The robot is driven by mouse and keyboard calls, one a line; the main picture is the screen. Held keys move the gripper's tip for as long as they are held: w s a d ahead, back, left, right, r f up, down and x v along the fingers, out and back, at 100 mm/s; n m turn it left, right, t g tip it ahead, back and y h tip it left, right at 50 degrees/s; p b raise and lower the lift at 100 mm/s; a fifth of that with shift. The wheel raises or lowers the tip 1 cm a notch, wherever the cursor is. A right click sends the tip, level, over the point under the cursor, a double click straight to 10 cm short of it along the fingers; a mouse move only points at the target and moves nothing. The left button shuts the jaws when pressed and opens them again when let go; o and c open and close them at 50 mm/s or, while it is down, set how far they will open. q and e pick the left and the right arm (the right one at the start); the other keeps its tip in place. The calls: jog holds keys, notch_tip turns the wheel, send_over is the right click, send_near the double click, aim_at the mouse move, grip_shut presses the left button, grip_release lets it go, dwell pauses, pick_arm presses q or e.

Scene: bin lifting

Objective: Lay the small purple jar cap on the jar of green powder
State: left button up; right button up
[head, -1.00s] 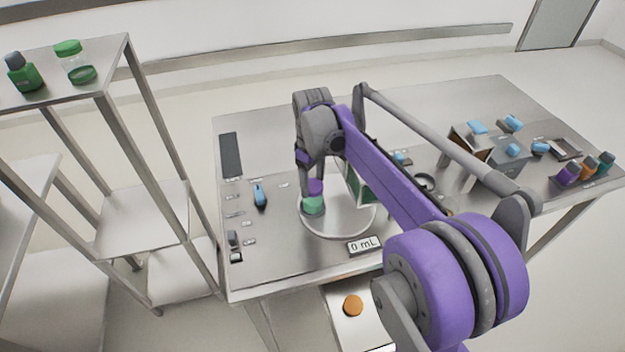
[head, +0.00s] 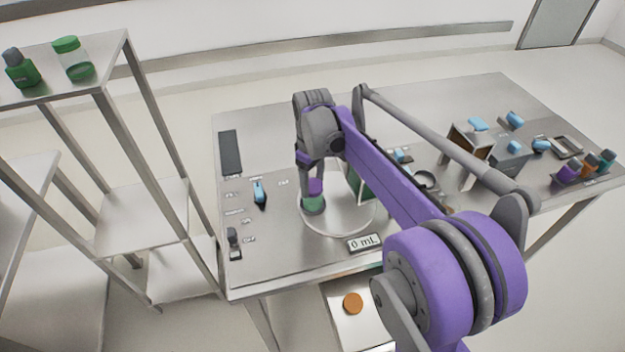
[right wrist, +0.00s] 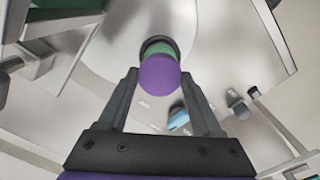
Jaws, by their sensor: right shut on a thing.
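The small purple cap (head: 315,187) is between the fingers of my right gripper (head: 314,178), which is shut on it. In the right wrist view the cap (right wrist: 159,75) sits at the fingertips (right wrist: 160,78). The jar of green powder (head: 313,204) stands upright on a round pale plate (head: 350,222) on the table. The cap is right above the jar in the head view. In the right wrist view it covers much of the jar (right wrist: 158,48), with green and a dark rim showing past it. I cannot tell whether cap and jar touch. My left gripper is not in view.
A 0 mL display (head: 364,243) lies at the plate's front. A dark green box (head: 360,184) stands close right of the gripper, partly hidden by my arm. A blue-handled item (head: 259,191) lies to the left. A shelf (head: 70,95) with green-topped containers stands further left.

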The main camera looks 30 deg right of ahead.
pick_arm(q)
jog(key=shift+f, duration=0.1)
pick_arm(e)
jog(key=shift+f, duration=0.25)
dwell(0.4)
jog(key=o, duration=1.4)
jog(key=shift+c, duration=0.2)
jog(key=shift+r+p, duration=2)
jog(key=shift+r, duration=2.1)
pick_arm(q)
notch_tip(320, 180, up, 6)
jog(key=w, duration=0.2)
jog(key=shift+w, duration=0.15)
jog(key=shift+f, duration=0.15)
pick_arm(e)
jog(key=shift+s+a, duration=0.1)
